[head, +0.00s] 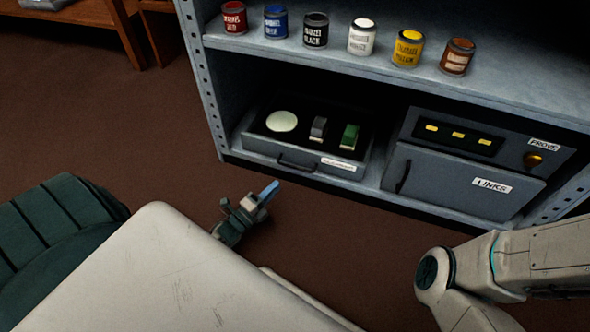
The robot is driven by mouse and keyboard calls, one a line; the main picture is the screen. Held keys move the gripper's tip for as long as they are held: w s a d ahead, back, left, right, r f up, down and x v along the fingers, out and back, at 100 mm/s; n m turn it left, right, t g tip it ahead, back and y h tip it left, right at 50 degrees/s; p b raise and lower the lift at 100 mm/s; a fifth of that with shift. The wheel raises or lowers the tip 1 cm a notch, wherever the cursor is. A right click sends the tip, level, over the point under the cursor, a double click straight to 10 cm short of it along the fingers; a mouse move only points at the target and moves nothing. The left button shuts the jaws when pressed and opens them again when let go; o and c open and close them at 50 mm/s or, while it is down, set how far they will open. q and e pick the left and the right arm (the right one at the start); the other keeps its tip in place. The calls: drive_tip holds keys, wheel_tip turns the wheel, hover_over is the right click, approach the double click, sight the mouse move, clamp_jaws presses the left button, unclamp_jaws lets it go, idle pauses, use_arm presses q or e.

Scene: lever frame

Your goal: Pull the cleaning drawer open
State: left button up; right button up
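The cleaning drawer (262,150) is a grey box on the left of the cabinet's bottom shelf. Its top is open to view, with a pale round disc (282,121), a grey item (318,128) and a green item (349,136) in it. Its front has a dark bar handle (298,163) and a white label too small to read surely. My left gripper (270,190), with blue fingertips, is in front of and below the handle, apart from it. Its fingers overlap in this view, so their opening is unclear. My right gripper is out of view.
Several paint cans (362,37) stand on the shelf above. The cabinet's perforated uprights (201,85) bound the sides. Brown floor (110,120) is clear to the left.

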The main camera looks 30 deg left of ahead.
sight(295, 167)
use_arm(q)
drive_tip(key=b+x, duration=0.4)
drive_tip(key=x, duration=0.6)
drive_tip(key=shift+w, duration=0.3)
clamp_jaws()
